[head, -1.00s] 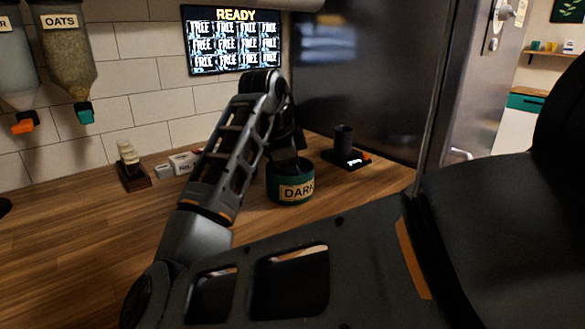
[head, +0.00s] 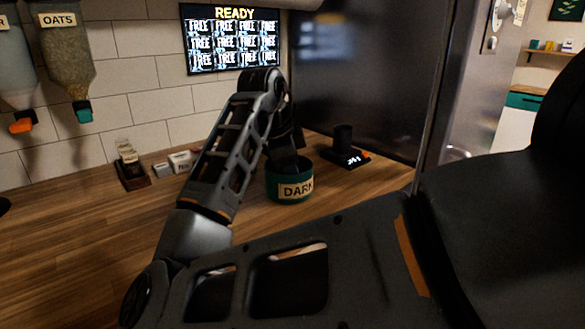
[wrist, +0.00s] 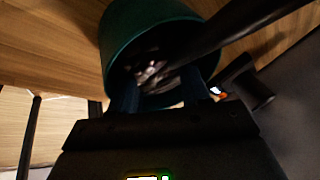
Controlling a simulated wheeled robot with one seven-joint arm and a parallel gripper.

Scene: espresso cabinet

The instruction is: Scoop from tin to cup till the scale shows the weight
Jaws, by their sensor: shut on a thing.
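The green tin (head: 290,192), labelled DARK, stands open on the wooden counter. My gripper (wrist: 160,95) points down into its mouth, and the tin's wall (wrist: 117,38) surrounds the fingertips in the wrist view. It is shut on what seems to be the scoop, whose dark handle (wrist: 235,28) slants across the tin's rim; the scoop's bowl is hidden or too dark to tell. Some pale bits show inside the tin. The dark cup (head: 343,137) stands upright on the black scale (head: 336,158), right of and behind the tin. The scale's display is lit, but its digits are too small to read.
An OATS dispenser (head: 67,60) hangs above at left. A dark panel (head: 360,80) rises behind the scale. The front left counter is clear.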

